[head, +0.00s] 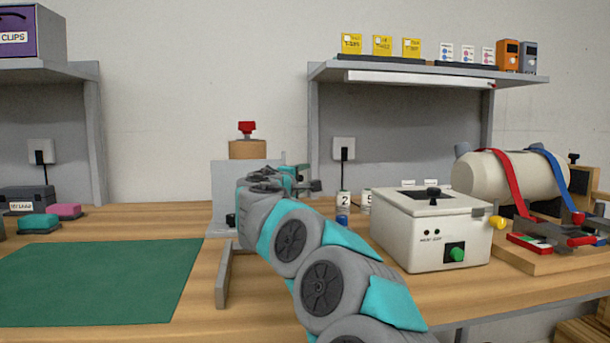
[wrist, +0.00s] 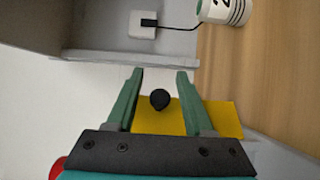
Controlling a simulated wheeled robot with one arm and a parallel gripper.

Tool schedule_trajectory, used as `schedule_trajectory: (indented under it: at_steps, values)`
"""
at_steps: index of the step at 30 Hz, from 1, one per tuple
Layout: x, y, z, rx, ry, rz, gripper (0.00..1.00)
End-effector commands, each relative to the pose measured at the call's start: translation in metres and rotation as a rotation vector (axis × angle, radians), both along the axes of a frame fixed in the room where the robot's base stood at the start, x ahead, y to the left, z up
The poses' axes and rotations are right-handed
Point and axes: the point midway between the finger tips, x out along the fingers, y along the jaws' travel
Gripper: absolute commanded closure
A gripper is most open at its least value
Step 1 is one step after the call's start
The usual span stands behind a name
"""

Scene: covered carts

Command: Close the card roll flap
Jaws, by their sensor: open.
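My gripper (wrist: 160,74) is open in the wrist view, with green fingers spread apart. A black round knob (wrist: 160,99) shows between the fingers, in front of a yellow panel (wrist: 228,118). The panel may be the card roll flap; its hinge and swing cannot be made out. I cannot tell whether the fingers touch the knob. In the head view my gripper (head: 302,178) is at the right edge of an upright grey panel (head: 222,185), partly hidden by my arm. A brown roll-like top with a red knob (head: 247,128) stands behind that panel. No yellow panel shows there.
A white box (head: 405,235) with a green knob stands right of my arm. A numbered can (head: 343,198) stands near the gripper. A strapped cream cylinder (head: 510,175) is at far right. A green mat (head: 95,285) lies clear at left. A shelf (head: 420,70) overhangs the back.

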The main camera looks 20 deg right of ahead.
Motion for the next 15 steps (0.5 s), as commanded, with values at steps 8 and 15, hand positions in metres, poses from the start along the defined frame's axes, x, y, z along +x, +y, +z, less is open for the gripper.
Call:
schedule_trajectory:
  at_steps: [8, 15]
  values:
    - [0.0036, -0.0047, 0.0001, -0.002, 0.001, -0.001, 0.48]
    - [0.0037, -0.0044, -0.0002, -0.002, 0.001, 0.0, 0.63]
